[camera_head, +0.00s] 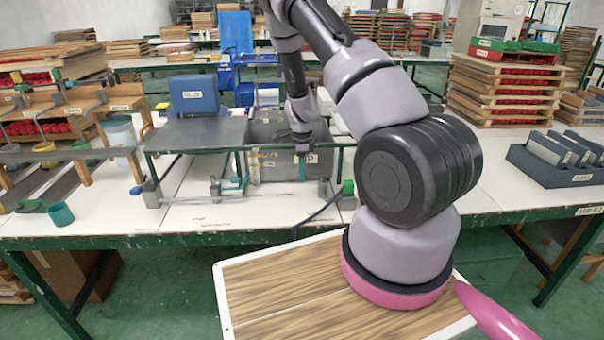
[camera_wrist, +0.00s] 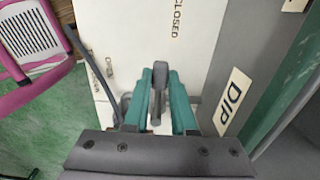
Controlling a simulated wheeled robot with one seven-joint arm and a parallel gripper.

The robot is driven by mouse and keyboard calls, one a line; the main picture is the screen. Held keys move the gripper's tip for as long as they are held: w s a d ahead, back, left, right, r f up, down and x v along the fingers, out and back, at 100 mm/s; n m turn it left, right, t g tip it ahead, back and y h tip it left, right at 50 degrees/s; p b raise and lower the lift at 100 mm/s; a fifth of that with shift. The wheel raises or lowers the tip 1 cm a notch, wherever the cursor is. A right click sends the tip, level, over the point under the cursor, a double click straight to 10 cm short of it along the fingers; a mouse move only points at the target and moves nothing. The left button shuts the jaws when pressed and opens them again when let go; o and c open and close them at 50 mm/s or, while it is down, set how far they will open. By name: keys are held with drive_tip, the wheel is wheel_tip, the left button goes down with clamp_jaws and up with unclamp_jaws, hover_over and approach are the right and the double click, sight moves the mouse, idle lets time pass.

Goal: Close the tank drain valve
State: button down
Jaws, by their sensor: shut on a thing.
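My gripper (camera_wrist: 158,92) has teal fingers pointing away from the wrist camera, with the grey valve lever (camera_wrist: 158,72) between their tips. It is shut on that lever. In the head view my gripper (camera_head: 302,166) is low at the front of the grey dip tank (camera_head: 270,132); the lever cannot be made out there. In the wrist view, the tank's grey wall (camera_wrist: 225,55) with a DIP label stands to the right. The white surface carries the word CLOSED beyond the fingertips, and smaller print at the left. The valve body is mostly hidden by my fingers.
A green rail (camera_head: 215,148) crosses the bench (camera_head: 225,215) near my gripper. A grey panel (camera_head: 200,132) lies left of the tank. Stacked trays (camera_head: 505,90) and a dark rack (camera_head: 555,165) stand at the right.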

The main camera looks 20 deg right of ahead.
drive_tip(key=shift+w, duration=0.1)
drive_tip(key=c, duration=0.7)
unclamp_jaws()
wheel_tip(320, 180, up, 11)
drive_tip(key=shift+f, duration=0.1)
